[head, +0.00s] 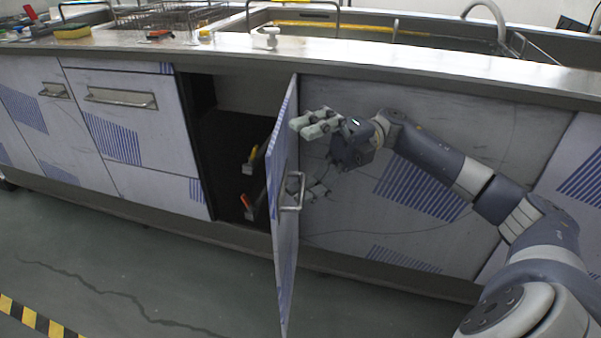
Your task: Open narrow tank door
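The narrow tank door (284,225) stands swung out from the front of the tank cabinet, seen almost edge-on. The dark opening (228,140) to its left is uncovered. The door's metal bar handle (291,193) is on its right-hand face. My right gripper (308,125) is to the right of the door, above the handle, with its fingertips pointing left near the door's upper part. I cannot tell if they touch the door. Nothing shows held in it, and its finger gap is unclear. My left gripper is not in view.
Orange- and yellow-handled items (250,160) are inside the opening. Closed panels with handles (120,98) lie to the left. A counter (350,55) with sinks, a wire basket (165,18) and taps runs above. The floor (140,270) in front is clear.

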